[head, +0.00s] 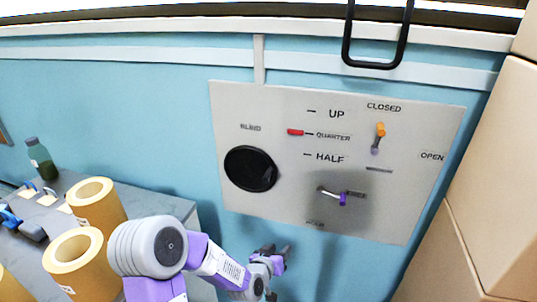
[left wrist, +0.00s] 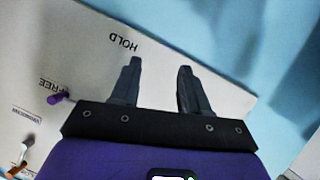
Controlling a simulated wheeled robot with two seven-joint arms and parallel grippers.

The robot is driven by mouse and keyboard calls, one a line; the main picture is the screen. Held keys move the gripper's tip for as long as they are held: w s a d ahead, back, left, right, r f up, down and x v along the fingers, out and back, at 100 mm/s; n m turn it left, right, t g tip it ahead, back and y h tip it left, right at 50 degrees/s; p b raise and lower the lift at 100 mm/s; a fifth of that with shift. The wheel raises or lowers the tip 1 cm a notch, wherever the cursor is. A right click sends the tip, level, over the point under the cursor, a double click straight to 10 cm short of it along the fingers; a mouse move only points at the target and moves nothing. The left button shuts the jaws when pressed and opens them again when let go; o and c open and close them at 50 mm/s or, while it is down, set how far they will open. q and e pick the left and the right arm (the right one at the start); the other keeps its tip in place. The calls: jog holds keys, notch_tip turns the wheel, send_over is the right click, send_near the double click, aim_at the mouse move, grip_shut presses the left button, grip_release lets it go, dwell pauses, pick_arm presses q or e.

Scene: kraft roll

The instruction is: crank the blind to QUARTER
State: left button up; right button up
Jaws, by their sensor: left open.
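The grey-white panel (head: 290,205) is on the blue wall. A red marker (head: 295,132) sits level with its QUARTER line, between UP and HALF. A black round disc (head: 250,168) is below the BLIND label; I cannot make out a crank handle. A purple-tipped lever (head: 342,199) points right toward FREE; its tip (left wrist: 55,98) shows in the left wrist view. An orange-tipped lever (head: 380,130) points up toward CLOSED. My left gripper (head: 283,254) is open and empty, below the panel's lower edge in the head view. In the left wrist view its fingers (left wrist: 157,68) are near HOLD.
Kraft rolls (head: 95,202) and a green bottle (head: 40,160) stand on the grey table (head: 165,203) at left. Cardboard boxes (head: 490,165) stack along the right. A black handle (head: 375,65) hangs above the panel.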

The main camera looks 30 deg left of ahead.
aim_at(271, 168)
pick_arm(q)
jog(key=a+r+t+y+p, duration=0.1)
jog(key=a+r, duration=0.1)
jog(key=r, duration=0.5)
jog(key=a+r+t+y+p, duration=0.1)
jog(key=a+r+t, duration=0.1)
jog(key=r, duration=0.5)
jog(key=w+a+r+t+y+p, duration=0.1)
jog(key=a+r+y, duration=0.1)
jog(key=r, duration=0.5)
jog(key=shift+a+r+p, duration=0.15)
jog(key=shift+a+p, duration=0.2)
jog(key=shift+a, duration=0.1)
jog(key=shift+t, duration=0.3)
jog(key=shift+x, duration=3.6)
pick_arm(e)
jog(key=shift+r, duration=2.9)
pick_arm(q)
grip_shut()
